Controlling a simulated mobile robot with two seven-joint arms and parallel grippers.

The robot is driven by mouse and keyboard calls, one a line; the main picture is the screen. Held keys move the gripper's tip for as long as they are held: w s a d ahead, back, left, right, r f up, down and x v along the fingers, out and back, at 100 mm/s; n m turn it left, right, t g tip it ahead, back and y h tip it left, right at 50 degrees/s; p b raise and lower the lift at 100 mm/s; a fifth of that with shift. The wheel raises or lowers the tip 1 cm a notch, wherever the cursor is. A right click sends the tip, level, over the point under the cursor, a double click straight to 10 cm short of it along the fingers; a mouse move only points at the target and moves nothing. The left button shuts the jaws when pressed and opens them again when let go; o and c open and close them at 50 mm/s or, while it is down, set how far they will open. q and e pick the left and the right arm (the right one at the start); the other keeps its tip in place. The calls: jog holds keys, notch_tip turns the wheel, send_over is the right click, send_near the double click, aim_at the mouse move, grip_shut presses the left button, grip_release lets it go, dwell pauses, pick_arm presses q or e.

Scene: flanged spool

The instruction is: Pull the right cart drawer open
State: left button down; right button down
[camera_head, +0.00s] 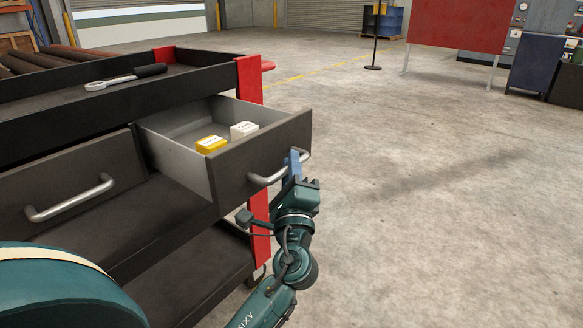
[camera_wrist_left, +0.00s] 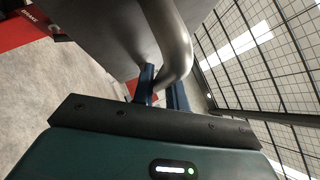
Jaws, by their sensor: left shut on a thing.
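The right cart drawer (camera_head: 262,150) stands out from the cart, its grey inside showing in the head view. It holds a yellow box (camera_head: 211,144) and a white box (camera_head: 243,130). My left gripper (camera_head: 295,163) is shut on the drawer's curved metal handle (camera_head: 265,180), near the handle's right end. In the left wrist view, the handle (camera_wrist_left: 173,45) passes between the blue fingers (camera_wrist_left: 163,90), and the dark drawer front (camera_wrist_left: 100,35) is beyond them. My right gripper is not in view.
The left cart drawer (camera_head: 75,185) with its own handle (camera_head: 70,199) is shut. A wrench (camera_head: 125,78) lies on the cart's top tray. A lower shelf (camera_head: 200,270) is beneath. The concrete floor (camera_head: 430,200) right of the cart is clear.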

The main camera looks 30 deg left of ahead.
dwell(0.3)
pick_arm(q)
jog(key=c, duration=1.4)
grip_release()
